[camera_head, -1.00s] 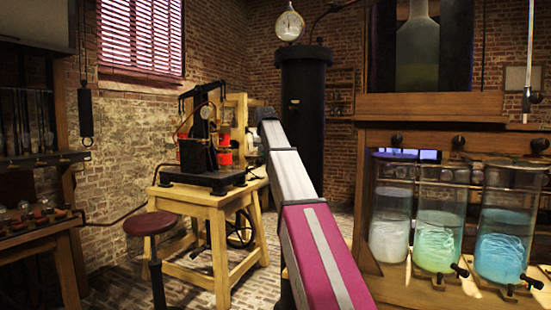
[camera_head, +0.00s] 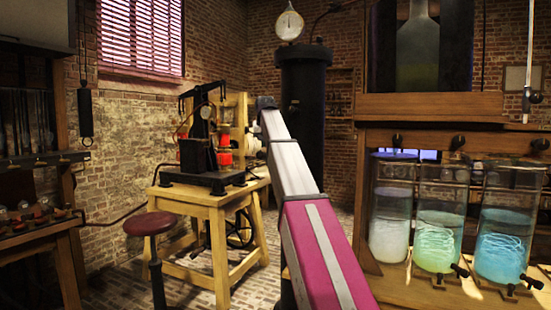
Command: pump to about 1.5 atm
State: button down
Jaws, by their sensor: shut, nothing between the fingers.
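My silver and magenta arm rises from the bottom centre, in front of the table's right side. My gripper is not visible, hidden beyond the arm's dark far end.
A dark red stool (camera_head: 149,224) stands before the wooden table. At right, a wooden bench bears three glass jars, white (camera_head: 390,215), green (camera_head: 438,240) and blue (camera_head: 500,245), with taps at their bases. Brick floor shows between the stool and my arm.

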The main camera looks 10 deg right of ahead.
dwell(0.3)
jog(key=shift+r, duration=2)
